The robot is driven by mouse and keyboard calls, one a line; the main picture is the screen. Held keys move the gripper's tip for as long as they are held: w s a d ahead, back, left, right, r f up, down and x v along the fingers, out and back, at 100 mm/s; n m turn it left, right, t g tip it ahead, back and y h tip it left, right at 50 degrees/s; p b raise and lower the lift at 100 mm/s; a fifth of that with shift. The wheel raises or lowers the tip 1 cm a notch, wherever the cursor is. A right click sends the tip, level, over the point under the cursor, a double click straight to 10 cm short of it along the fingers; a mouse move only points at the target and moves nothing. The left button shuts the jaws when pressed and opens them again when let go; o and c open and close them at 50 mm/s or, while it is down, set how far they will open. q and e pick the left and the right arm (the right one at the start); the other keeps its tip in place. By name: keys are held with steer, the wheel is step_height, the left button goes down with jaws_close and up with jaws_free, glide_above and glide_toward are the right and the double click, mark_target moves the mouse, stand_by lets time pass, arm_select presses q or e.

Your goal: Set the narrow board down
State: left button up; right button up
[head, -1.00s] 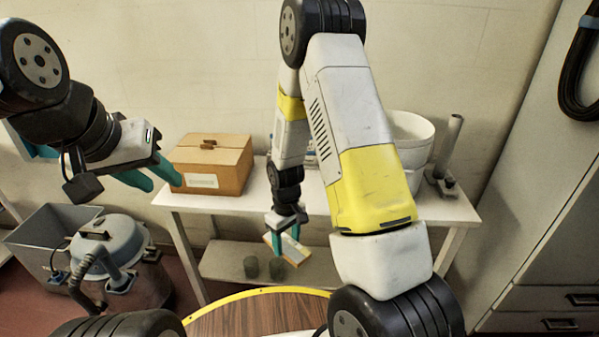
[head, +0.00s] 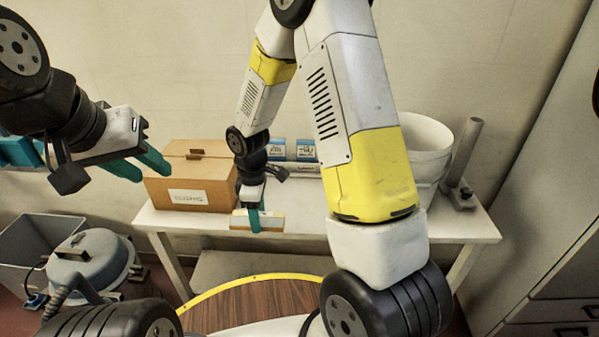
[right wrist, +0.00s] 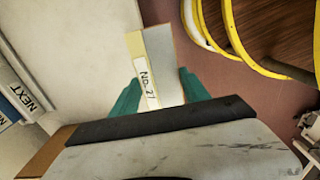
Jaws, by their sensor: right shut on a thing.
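The narrow board (head: 273,221) is a slim pale panel with tan edges. It also shows in the right wrist view (right wrist: 163,52), with a white label reading roughly "No. 21". My right gripper (head: 254,222) is shut on it, its teal fingers on either side of the board's near end in the right wrist view (right wrist: 158,92). In the head view the board appears in front of the white table's front edge; I see no surface touching it. My left gripper (head: 141,167) is open and empty at the left, in front of the cardboard box.
The white table (head: 305,222) carries the cardboard box (head: 190,190), blue-and-white packs (head: 290,150), a white bucket (head: 428,145) and a grey post (head: 466,150). A round wood top with a yellow rim (head: 235,283) lies nearer. A grey bin (head: 30,240) stands left, a cabinet right.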

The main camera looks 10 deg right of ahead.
glide_above(299, 207)
steer(key=shift+f, duration=2.45)
steer(key=shift+f, duration=0.1)
steer(key=o, duration=1.4)
